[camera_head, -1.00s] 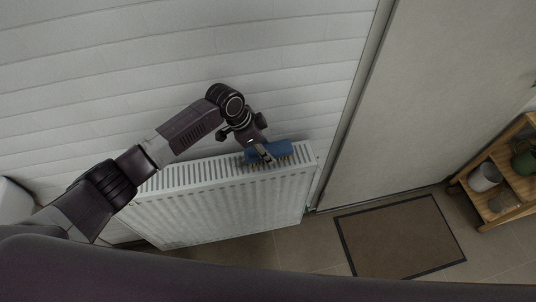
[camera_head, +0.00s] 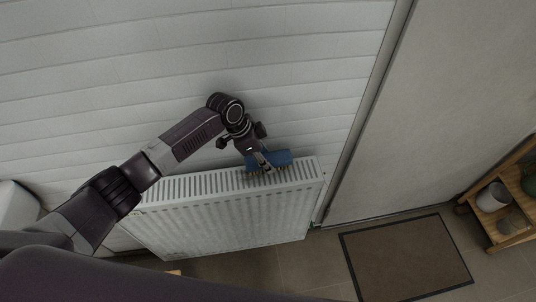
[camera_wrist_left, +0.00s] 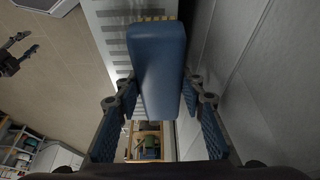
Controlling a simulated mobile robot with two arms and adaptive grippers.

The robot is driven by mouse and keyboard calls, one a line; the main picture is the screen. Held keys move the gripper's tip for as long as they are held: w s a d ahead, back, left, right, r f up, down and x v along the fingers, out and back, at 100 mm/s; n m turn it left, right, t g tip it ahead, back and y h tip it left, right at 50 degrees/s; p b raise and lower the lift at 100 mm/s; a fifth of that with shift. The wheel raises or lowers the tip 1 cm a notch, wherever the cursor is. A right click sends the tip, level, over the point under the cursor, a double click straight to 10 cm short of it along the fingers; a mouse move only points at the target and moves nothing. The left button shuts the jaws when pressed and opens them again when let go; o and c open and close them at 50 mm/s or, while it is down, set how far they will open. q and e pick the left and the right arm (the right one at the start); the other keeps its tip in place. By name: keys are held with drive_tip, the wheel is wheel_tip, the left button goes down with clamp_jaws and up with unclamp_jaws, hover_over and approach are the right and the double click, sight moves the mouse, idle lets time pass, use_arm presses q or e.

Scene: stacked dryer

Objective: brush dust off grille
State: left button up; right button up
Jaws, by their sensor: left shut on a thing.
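A white radiator with a slotted top grille (camera_head: 190,186) stands against the wall. My left gripper (camera_head: 262,162) is over the right part of the grille, shut on a blue brush (camera_head: 281,158). Tan bristles show under the brush, at the slots; exact contact is hard to tell. In the left wrist view the blue brush (camera_wrist_left: 157,65) lies between the two fingers, with the grille slots (camera_wrist_left: 112,38) beyond it. Dust cannot be made out. My right gripper (camera_wrist_left: 28,42) shows small at the upper left of the left wrist view, its fingers apart and empty.
A white ribbed wall (camera_head: 130,60) rises behind the radiator, with a grey door or panel (camera_head: 430,120) to the right. A brown mat (camera_head: 405,257) lies on the floor. A wooden shelf (camera_head: 510,207) with pots stands at the far right.

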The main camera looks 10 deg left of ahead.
use_arm(q)
drive_tip(key=shift+s+d+p, duration=0.3)
drive_tip(key=shift+s+p, duration=0.4)
drive_tip(key=shift+s, duration=0.25)
drive_tip(key=shift+s+d+f+p, duration=0.2)
drive_tip(key=shift+s+p, duration=0.2)
drive_tip(key=shift+s, duration=0.25)
